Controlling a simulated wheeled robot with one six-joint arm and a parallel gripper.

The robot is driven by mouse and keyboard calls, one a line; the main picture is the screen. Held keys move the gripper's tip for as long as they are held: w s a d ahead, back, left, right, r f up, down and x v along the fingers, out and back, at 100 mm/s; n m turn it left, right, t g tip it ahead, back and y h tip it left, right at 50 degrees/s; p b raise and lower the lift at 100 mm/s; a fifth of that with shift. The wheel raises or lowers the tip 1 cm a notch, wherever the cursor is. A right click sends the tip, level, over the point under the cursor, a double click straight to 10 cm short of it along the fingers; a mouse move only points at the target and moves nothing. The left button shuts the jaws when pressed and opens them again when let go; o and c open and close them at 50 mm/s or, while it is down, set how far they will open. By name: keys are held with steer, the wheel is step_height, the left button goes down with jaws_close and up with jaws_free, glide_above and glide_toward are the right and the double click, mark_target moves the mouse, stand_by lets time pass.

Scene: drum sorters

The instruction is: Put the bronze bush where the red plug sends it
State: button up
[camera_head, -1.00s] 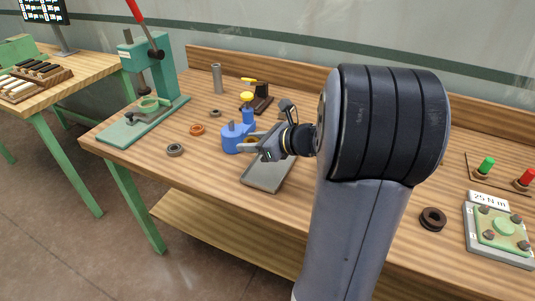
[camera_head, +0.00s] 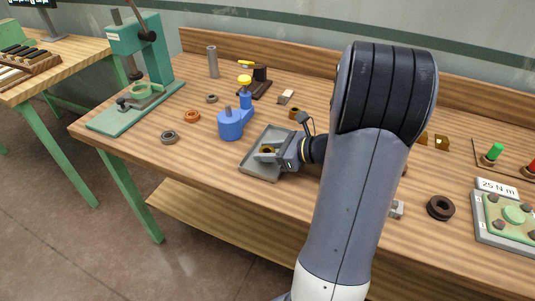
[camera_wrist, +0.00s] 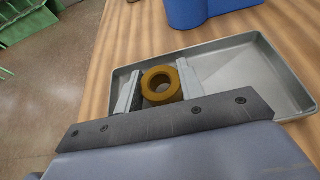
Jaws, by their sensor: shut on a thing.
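The bronze bush (camera_wrist: 163,96) is a short yellow-brown ring, held between the two fingers of my gripper (camera_wrist: 160,84) in the wrist view. In the head view the bush (camera_head: 267,150) and my gripper (camera_head: 266,152) are at the shallow grey tray (camera_head: 257,171), within its outline. I cannot tell whether the bush touches the tray floor. The tray (camera_wrist: 238,72) looks otherwise empty in the wrist view. The red plug (camera_head: 532,165) stands at the right edge of the head view, beside a green plug (camera_head: 494,152).
A blue fixture (camera_head: 231,124) stands just left of the tray. A green press (camera_head: 138,50) is at the left. A "25 N m" card (camera_head: 497,187) stands at the right.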

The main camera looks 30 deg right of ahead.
steer(key=shift+f, duration=0.3)
steer(key=shift+f, duration=0.1)
steer(key=shift+f, duration=0.15)
steer(key=o, duration=1.1)
steer(key=shift+r, duration=0.25)
steer(key=shift+s+d+r, duration=0.15)
steer(key=shift+s, duration=0.05)
steer(key=p+v, duration=0.1)
steer(key=v, duration=1)
steer(key=shift+s+d, duration=0.15)
steer(key=shift+s, duration=0.1)
